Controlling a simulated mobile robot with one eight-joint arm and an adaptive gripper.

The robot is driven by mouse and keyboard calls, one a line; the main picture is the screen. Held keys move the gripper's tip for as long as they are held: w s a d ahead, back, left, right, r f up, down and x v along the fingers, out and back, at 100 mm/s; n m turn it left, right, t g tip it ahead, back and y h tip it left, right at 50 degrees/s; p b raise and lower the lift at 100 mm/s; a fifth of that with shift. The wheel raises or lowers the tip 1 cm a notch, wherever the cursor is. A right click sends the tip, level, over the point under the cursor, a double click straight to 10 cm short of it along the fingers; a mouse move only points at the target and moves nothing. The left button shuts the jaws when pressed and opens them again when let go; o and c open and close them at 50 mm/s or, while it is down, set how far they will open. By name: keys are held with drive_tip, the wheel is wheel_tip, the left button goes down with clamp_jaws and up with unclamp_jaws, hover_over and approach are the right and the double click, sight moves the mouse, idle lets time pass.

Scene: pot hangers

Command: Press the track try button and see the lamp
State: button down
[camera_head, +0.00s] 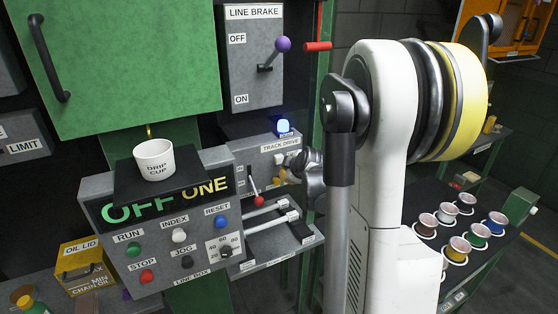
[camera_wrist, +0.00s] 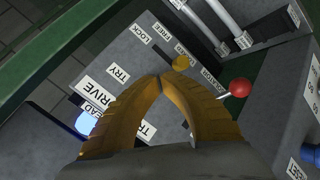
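The track drive box (camera_head: 252,156) is a grey panel right of the line box. Its blue lamp (camera_head: 284,126) glows on top; in the wrist view the lamp (camera_wrist: 86,122) shows bright at the left. The TRY label (camera_wrist: 118,74) is readable beside my fingers. I cannot make out the try button itself; my fingers may cover it. My gripper (camera_wrist: 160,78) has its two yellow fingers meeting at the tips, with nothing seen between them. In the head view my gripper (camera_head: 284,174) is at the right part of the box face; contact cannot be told.
The line brake (camera_head: 252,60) is above. Several spools stand at right.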

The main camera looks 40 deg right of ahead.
drive_tip(key=s, duration=0.2)
drive_tip(key=s+a, duration=0.1)
drive_tip(key=s, duration=0.2)
drive_tip(key=shift+s+a, duration=0.1)
drive_tip(key=shift+s, duration=0.1)
idle(0.6)
drive_tip(key=s+a+f+m+g+y+b, duration=0.1)
drive_tip(key=s+a+f+m+b, duration=0.15)
drive_tip(key=a+b, duration=0.55)
drive_tip(key=s+a+f+m+y+b, duration=0.1)
drive_tip(key=s+a+f+y+b, duration=0.2)
drive_tip(key=a, duration=1)
drive_tip(key=s+a+f+m+g+b, duration=0.1)
drive_tip(key=s+a+f+m+b, duration=0.3)
drive_tip(key=s+a+f+b, duration=0.5)
drive_tip(key=s+a, duration=0.2)
drive_tip(key=a, duration=0.1)
drive_tip(key=shift+s+a+f+g+b, duration=0.3)
drive_tip(key=shift+f+g+b, duration=0.05)
drive_tip(key=shift+f+g, duration=0.05)
drive_tip(key=shift+a, duration=0.1)
